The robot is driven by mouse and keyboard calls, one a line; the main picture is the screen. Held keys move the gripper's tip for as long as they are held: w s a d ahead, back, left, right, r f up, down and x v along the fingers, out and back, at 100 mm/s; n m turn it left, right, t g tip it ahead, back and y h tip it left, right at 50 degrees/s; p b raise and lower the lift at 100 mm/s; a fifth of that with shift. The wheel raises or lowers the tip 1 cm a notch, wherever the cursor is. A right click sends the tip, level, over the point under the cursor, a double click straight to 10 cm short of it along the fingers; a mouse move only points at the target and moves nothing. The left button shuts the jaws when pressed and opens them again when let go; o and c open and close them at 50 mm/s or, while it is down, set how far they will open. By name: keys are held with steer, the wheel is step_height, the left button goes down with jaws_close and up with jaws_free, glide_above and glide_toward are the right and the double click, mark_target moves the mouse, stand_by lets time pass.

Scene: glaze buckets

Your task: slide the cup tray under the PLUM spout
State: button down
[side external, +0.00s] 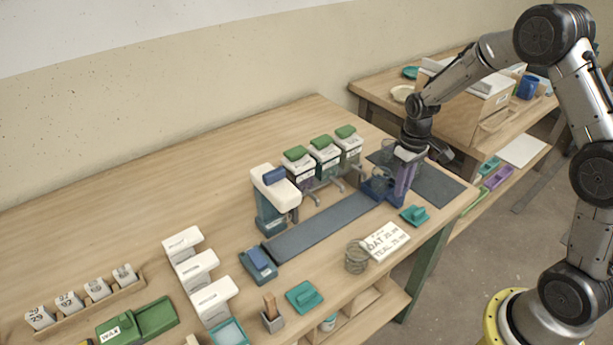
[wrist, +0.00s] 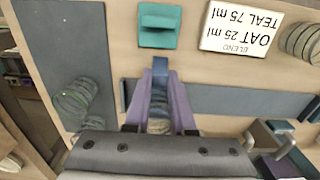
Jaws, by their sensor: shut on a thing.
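The blue cup tray (side external: 373,190) sits at the right end of the dark rail (side external: 325,225), right of the buckets. My gripper (side external: 399,194) reaches down over it, its purple fingers closed on the tray's blue handle (wrist: 160,67). In the wrist view a clear cup (wrist: 159,105) shows between the fingers. The purple bucket (side external: 304,180), which I take as PLUM, is leftmost of three green-lidded buckets behind the rail. Its label is too small to read. Its spout (side external: 314,198) points toward the rail. The tray is well right of that spout.
Clear cups (wrist: 75,100) stand on a dark mat (side external: 438,183) to the right. A teal block (side external: 414,215), a recipe card (side external: 385,241) and stacked clear cups (side external: 356,257) are in front of the rail. A blue-and-white device (side external: 272,200) stands near its left end. The rail looks clear.

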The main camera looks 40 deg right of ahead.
steer(key=shift+a, duration=4.9)
steer(key=shift+w+a+r, duration=0.1)
steer(key=shift+a, duration=5.75)
steer(key=c, duration=0.8)
jaws_free()
steer(key=shift+c, duration=0.2)
step_height(320, 180, up, 7)
